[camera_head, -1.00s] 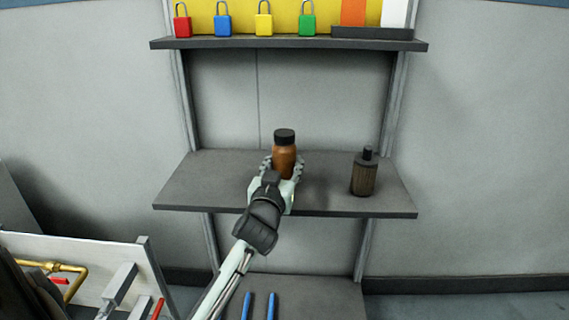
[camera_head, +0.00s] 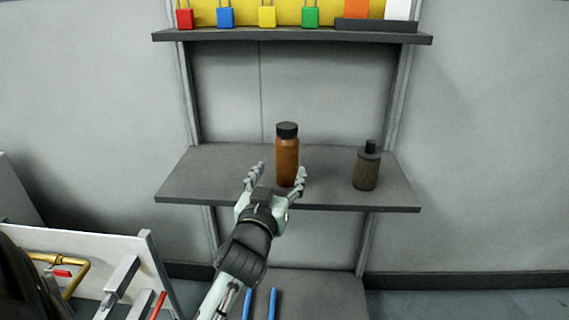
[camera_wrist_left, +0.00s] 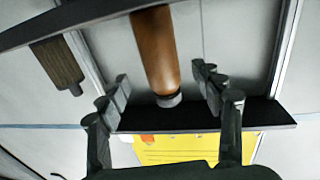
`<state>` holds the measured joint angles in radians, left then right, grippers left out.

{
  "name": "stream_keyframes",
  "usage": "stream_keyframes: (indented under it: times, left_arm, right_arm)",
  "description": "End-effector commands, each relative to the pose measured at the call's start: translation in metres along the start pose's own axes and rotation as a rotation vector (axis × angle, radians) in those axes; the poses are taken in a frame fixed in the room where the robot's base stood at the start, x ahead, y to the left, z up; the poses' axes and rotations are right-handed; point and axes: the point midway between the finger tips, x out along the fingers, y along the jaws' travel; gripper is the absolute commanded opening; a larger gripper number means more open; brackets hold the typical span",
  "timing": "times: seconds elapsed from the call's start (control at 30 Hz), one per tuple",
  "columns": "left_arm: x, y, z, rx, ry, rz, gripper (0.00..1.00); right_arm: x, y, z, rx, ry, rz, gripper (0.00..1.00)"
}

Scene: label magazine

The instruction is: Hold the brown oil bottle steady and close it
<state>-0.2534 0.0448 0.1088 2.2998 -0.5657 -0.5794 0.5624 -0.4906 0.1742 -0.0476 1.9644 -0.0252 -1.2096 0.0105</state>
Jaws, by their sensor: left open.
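The brown oil bottle (camera_head: 287,158) stands upright on the middle shelf. Its black cap (camera_head: 287,130) sits on top; I cannot tell how tight it is. My left gripper (camera_head: 279,175) is open in front of the bottle, fingers spread to either side and pointing toward it. No finger clearly touches it. In the left wrist view, which is upside down, the bottle (camera_wrist_left: 155,48) shows between the two open fingers, with its dark cap (camera_wrist_left: 169,100) lower in the picture. My right gripper is not in view.
A dark ribbed bottle (camera_head: 367,170) stands to the right on the same shelf (camera_head: 195,182). Padlocks, among them a yellow one (camera_head: 267,17), stand on the upper shelf (camera_head: 290,36). The shelf left of the brown bottle is clear. A panel with a brass pipe (camera_head: 78,275) is at lower left.

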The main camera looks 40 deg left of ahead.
Motion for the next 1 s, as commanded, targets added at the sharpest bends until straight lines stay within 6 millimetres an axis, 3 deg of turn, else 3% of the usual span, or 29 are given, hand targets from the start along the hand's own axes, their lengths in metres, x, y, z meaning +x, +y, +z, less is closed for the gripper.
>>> stream_keyframes:
  times: [0.1, 0.3, 0.77, 0.87, 0.97, 1.0]
  left_arm:
    - [-0.021, 0.0, 0.002, -0.003, -0.003, -0.001, 0.66]
    - [-0.038, 0.0, 0.0, 0.0, 0.0, -0.001, 0.66]
    - [-0.039, 0.0, 0.004, 0.003, -0.011, 0.0, 0.66]
    - [-0.039, 0.002, 0.027, 0.022, -0.075, 0.007, 0.66]
    - [-0.042, 0.006, 0.077, 0.067, -0.213, 0.024, 0.66]
    - [-0.046, 0.007, 0.103, 0.092, -0.287, 0.034, 0.66]
  right_arm:
    - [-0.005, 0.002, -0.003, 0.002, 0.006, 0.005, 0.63]
    - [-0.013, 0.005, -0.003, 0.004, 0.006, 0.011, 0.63]
    - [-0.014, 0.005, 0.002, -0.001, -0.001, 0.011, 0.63]
    - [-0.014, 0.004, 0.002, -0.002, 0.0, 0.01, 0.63]
    - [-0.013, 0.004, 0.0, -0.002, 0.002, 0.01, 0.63]
    - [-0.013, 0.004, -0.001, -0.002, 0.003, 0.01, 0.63]
